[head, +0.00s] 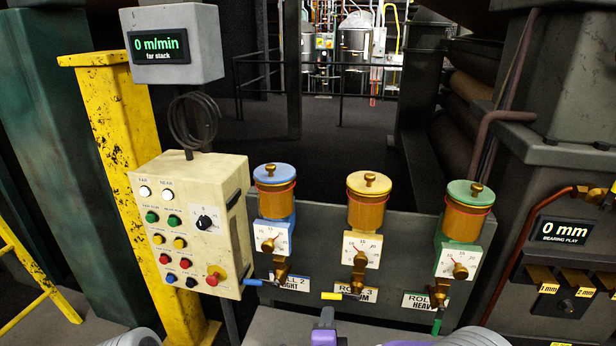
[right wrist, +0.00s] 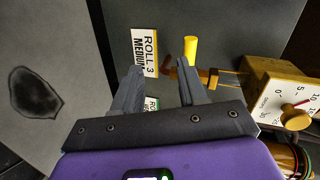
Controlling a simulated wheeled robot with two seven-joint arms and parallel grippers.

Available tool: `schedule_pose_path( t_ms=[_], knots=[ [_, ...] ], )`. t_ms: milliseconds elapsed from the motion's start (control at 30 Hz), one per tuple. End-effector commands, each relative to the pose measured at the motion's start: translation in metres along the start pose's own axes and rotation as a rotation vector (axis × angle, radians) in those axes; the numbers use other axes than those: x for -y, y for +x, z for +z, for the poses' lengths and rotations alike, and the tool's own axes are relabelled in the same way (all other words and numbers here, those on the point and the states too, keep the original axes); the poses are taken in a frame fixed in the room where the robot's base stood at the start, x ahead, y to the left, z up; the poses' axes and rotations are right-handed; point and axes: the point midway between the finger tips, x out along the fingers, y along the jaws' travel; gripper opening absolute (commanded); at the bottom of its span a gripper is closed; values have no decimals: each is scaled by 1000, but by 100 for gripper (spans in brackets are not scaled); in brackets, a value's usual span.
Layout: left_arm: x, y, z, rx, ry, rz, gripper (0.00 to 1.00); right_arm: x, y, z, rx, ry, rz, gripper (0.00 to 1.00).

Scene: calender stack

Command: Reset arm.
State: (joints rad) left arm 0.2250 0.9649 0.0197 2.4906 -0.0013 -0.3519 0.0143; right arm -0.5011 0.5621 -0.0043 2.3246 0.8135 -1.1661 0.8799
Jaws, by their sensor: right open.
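My right gripper (head: 327,315) shows at the bottom centre of the head view, below the middle oiler. In the right wrist view its two grey fingers (right wrist: 158,68) are apart with nothing held between them. A yellow valve handle (right wrist: 190,50) on a brass fitting is just beyond the right fingertip; I cannot tell whether they touch. The same yellow handle (head: 332,296) shows in the head view, under the middle oiler. The ROLL 3 MEDIUM label (right wrist: 145,50) is beyond the left finger. My left gripper is not in view.
Blue-, yellow- and green-topped oilers (head: 274,195) (head: 369,200) (head: 468,208) stand along a grey panel. A beige button box (head: 190,225) is left, before a yellow post (head: 110,130). A bearing-play display (head: 567,230) is right. A dark patch (right wrist: 35,93) lies on the grey surface.

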Motion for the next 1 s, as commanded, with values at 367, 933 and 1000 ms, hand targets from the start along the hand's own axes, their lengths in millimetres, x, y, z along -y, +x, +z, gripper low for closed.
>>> schedule_pose_path(
  t_ms=[367,933,1000],
  knots=[
    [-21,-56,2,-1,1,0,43,-239,-61,-28,748,-772,602,42],
    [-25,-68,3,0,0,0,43,-298,-149,-34,1201,-919,664,42],
    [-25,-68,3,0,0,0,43,-298,-149,-34,1200,-919,664,42]
  ],
)
